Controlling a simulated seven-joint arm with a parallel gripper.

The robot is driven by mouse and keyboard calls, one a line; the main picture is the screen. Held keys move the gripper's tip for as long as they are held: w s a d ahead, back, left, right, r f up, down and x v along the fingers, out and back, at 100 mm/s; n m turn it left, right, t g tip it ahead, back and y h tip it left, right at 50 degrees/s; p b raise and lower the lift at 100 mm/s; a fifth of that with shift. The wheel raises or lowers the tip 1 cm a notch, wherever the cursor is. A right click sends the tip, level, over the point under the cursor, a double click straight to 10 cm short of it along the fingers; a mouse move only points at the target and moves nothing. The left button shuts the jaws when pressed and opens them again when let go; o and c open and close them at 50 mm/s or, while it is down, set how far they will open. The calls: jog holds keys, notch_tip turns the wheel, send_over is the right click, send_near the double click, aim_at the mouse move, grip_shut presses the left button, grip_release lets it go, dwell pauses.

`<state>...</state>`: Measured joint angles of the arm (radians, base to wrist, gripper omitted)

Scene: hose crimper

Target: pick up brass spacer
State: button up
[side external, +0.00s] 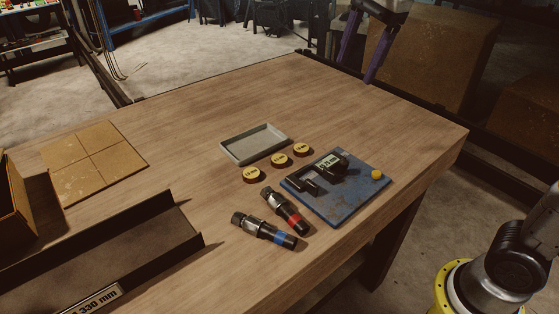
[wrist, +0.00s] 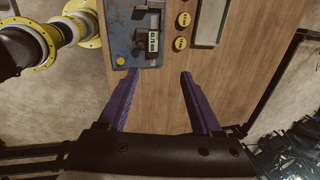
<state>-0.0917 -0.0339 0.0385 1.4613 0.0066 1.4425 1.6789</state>
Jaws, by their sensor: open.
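Three round brass spacers with pale labels lie in a slanted row on the wooden table: the front-left one (side external: 252,175), the middle one (side external: 280,160) and the back-right one (side external: 301,149). Their labels are too small to read surely. The wrist view shows two of them, an upper one (wrist: 184,19) and a lower one (wrist: 180,43); I cannot tell which two. My gripper (side external: 358,70) is high at the back right in the side view, well apart from the spacers. In the wrist view its purple fingers (wrist: 160,74) are spread and empty.
A grey tray (side external: 255,144) lies behind the spacers. A blue plate (side external: 347,206) with a black, labelled device stands to their right. Two hose fittings, red-banded (side external: 286,209) and blue-banded (side external: 264,230), lie in front. A long dark channel (side external: 110,250) is at left. The back table is clear.

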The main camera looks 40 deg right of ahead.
jog(key=w+a+f+m+g, duration=0.1)
jog(key=w+a+f+m, duration=0.15)
jog(key=w, duration=0.45)
jog(key=n+g, duration=0.1)
jog(key=g, duration=0.1)
send_over(279, 158)
jog(key=f, duration=1.7)
jog(key=shift+s+f, duration=0.1)
jog(key=shift+s, duration=0.1)
jog(key=shift+w+f, duration=0.1)
jog(key=shift+f, duration=3.05)
grip_shut()
